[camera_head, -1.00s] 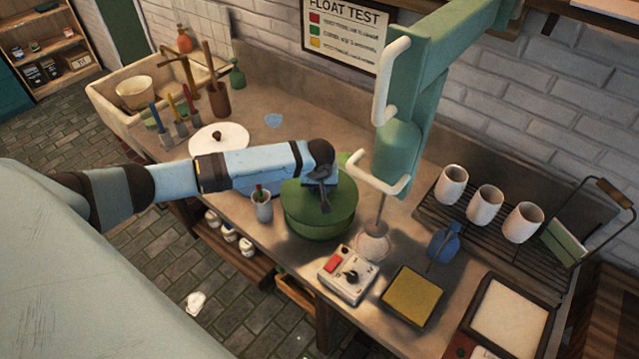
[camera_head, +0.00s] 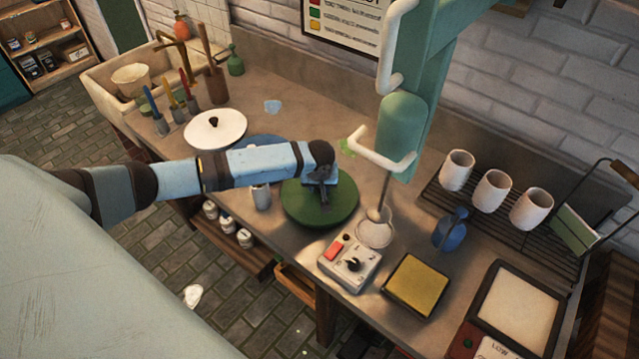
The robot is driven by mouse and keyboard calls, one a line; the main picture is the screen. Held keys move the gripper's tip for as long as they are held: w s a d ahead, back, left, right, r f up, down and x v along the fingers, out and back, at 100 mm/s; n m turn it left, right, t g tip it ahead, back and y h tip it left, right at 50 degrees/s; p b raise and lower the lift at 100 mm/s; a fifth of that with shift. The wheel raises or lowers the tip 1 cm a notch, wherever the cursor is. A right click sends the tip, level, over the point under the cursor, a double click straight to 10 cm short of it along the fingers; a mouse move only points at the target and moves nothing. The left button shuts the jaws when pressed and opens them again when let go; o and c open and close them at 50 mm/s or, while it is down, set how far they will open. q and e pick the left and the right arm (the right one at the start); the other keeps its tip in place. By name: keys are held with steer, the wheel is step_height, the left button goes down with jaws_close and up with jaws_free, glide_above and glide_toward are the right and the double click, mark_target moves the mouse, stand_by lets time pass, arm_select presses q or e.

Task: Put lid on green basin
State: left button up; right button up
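My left gripper (camera_head: 322,186) points down over the middle of the lid. Its dark fingers appear closed at the lid's centre, where the grip itself is hidden. My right gripper is not in view.
A white lid with a dark knob (camera_head: 216,128) and a partly hidden blue round thing (camera_head: 262,141) are at left. A green mixer (camera_head: 402,125) with white handles stands close right.

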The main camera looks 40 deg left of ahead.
arm_select(q)
steer(key=shift+f+p, duration=0.15)
steer(key=shift+p, duration=0.25)
stand_by(0.4)
steer(key=o, duration=1.7)
steer(key=shift+r+p, duration=0.8)
steer(key=shift+p, duration=0.1)
steer(key=p+v, duration=0.3)
steer(key=p, duration=0.1)
steer(key=shift+w+a+r, duration=0.25)
steer(key=shift+r, duration=1)
steer(key=shift+d, duration=0.1)
